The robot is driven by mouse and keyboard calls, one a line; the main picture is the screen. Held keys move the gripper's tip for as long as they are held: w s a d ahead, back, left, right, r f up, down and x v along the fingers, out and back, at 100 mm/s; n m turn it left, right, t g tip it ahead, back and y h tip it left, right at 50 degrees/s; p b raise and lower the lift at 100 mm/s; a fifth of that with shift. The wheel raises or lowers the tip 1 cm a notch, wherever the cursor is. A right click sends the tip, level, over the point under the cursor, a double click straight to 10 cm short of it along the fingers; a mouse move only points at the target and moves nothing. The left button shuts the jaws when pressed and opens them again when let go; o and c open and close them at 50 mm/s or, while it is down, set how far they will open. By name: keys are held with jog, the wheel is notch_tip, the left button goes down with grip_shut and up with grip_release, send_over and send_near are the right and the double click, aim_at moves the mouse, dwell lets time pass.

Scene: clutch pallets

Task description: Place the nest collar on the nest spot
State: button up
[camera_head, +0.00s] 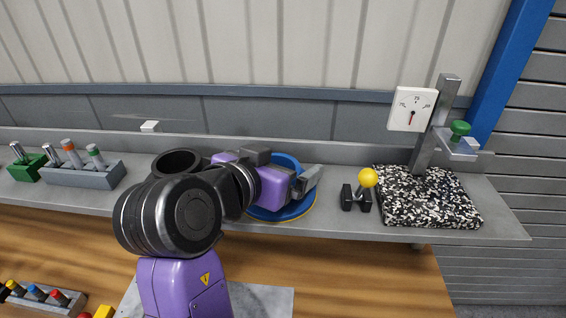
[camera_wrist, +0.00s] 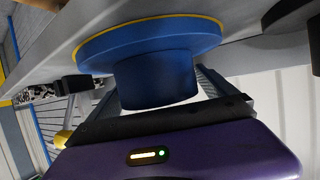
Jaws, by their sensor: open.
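The blue nest collar (camera_head: 290,211) is a wide flange with a narrower round boss, on the grey shelf behind my gripper (camera_head: 284,170). In the wrist view the collar (camera_wrist: 155,80) fills the middle, its flange against the shelf surface. A thin yellow ring, which may be the nest spot's marking, shows along the flange's edge. My gripper (camera_wrist: 158,92) is open, with one finger on each side of the boss. I cannot tell whether the fingers touch it. My purple gripper body hides part of the collar in the head view.
A black hollow cylinder (camera_head: 176,161) stands just left of my wrist. A yellow-knobbed lever (camera_head: 367,178) and a speckled slab (camera_head: 428,197) with a dial gauge (camera_head: 412,109) stand right. Grey (camera_head: 84,173) and green (camera_head: 27,168) peg blocks are at the left. A wall backs the shelf.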

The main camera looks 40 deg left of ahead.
jog(key=shift+s+r, duration=0.2)
jog(key=shift+s, duration=0.2)
jog(key=b+v, duration=0.2)
jog(key=v, duration=0.9)
jog(key=shift+s+d, duration=0.1)
jog(key=shift+d, duration=0.05)
